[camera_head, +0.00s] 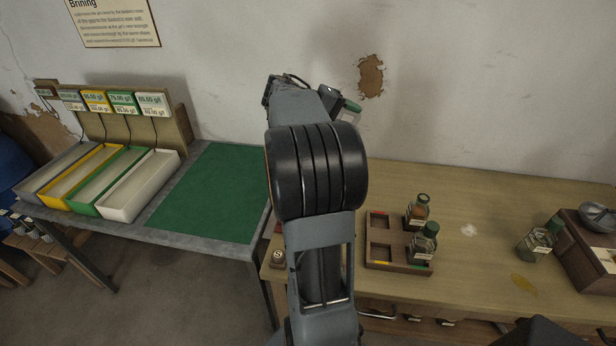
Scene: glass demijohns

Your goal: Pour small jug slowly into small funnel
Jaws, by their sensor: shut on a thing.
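My arm runs up the middle of the head view and hides what lies behind it. My gripper does not show clearly, and I cannot see what is between its fingers. A small green and pale grey thing (350,108) peeks out to the right of my upper arm; I cannot tell what it is. I cannot make out a small jug. A grey bowl-shaped thing (597,218) sits on a wooden box at the far right; I cannot tell whether it is a funnel.
A wooden rack (380,252) holds two glass bottles (418,212) (424,245). A green mat (208,192) lies bare on the left table. Coloured trays (138,190) stand left of it. A gap separates the tables.

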